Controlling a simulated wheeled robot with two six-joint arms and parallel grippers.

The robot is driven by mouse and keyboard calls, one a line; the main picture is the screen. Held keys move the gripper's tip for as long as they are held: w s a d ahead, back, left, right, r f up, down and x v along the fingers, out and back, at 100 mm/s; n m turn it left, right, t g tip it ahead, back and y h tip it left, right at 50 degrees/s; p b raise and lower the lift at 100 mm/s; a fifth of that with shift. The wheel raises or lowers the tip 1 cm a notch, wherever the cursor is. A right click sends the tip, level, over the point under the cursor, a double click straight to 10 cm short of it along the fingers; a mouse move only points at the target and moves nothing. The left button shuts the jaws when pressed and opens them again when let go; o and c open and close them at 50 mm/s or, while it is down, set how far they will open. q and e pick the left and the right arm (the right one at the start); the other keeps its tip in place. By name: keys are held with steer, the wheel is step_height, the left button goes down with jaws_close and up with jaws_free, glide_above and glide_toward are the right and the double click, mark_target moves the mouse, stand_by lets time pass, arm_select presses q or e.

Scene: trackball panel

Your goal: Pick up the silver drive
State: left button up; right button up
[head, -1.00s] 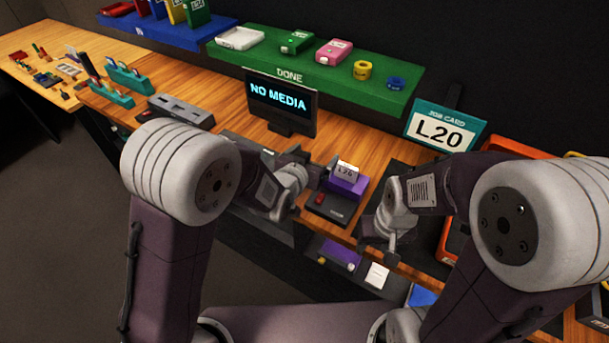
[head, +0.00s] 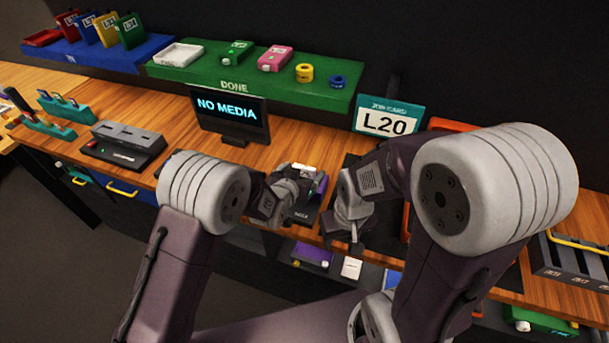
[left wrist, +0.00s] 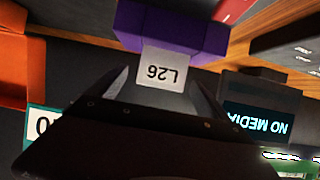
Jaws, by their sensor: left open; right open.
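In the head view the block (head: 304,170) is largely hidden by my left gripper (head: 294,186). In the left wrist view my left gripper (left wrist: 160,84) is open, with one finger on each side of the block; I cannot tell whether they touch it. My right gripper (head: 355,246) is open and empty, low at the bench's front edge, to the right.
A screen (head: 229,115) reading NO MEDIA stands behind on the left. A job card (head: 388,118) reads L20. A green DONE shelf (head: 210,78) holds several items. A grey slotted dock (head: 123,145) is at left. An orange tray shows behind my right arm.

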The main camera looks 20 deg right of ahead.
arm_select(q)
steer(key=shift+x, duration=1.15)
steer(key=shift+a, duration=0.15)
steer(key=c, duration=1.6)
step_height(320, 180, up, 10)
steer(key=shift+r+b, duration=0.1)
steer(key=shift+b, duration=0.4)
